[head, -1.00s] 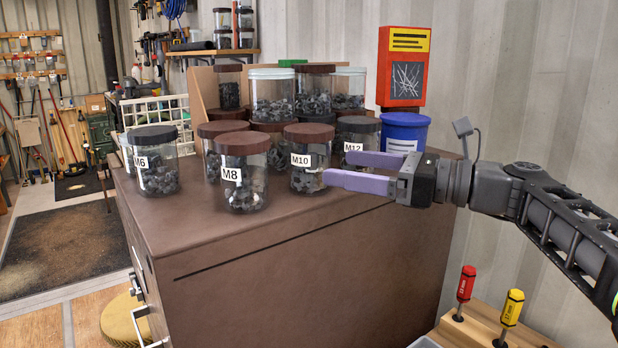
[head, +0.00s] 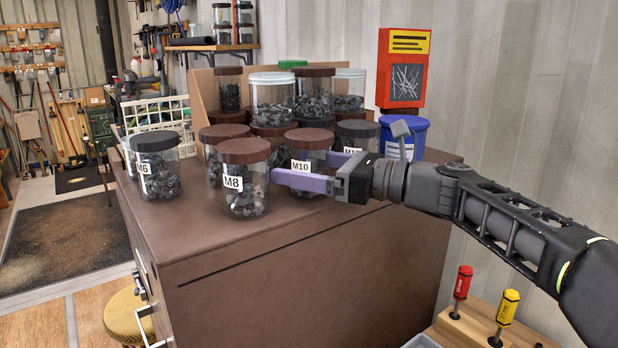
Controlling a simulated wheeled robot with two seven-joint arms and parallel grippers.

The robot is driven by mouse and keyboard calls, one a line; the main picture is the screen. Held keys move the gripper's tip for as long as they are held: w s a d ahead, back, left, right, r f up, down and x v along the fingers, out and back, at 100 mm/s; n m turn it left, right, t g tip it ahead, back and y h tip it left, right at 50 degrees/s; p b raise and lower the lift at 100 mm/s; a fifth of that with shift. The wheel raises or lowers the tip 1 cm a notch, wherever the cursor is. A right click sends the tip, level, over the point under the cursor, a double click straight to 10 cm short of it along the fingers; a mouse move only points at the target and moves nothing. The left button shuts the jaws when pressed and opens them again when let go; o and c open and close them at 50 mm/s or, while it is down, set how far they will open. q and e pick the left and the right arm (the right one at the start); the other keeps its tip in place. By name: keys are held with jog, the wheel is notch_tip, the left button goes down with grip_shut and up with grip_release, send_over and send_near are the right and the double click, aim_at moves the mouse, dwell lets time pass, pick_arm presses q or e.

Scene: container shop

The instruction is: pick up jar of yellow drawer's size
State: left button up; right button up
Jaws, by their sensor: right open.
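Labelled jars stand on top of a brown cabinet. The M6 jar (head: 160,182) has a dark lid, the M8 jar (head: 240,202) a brown lid, and the M10 jar (head: 303,146) a brown lid. The M12 jar (head: 358,133) has a grey lid and its label is partly hidden. My right gripper (head: 310,168) is open, with its purple fingers pointing left. One finger is in front of the M10 jar and its tip is close to the M8 jar; I cannot tell whether it touches. The other finger is near the M12 jar. No yellow drawer shows. My left gripper is not in view.
More jars, such as a white-lidded one (head: 272,100), stand and stack behind. A blue tub (head: 402,138) and a red box (head: 404,75) are at the right. The cabinet (head: 300,260) has bare top space at the front. Screwdrivers (head: 507,308) stand in a wooden block, lower right.

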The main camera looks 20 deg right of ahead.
jog(key=shift+x, duration=0.95)
jog(key=c, duration=1.9)
jog(key=shift+r, duration=0.15)
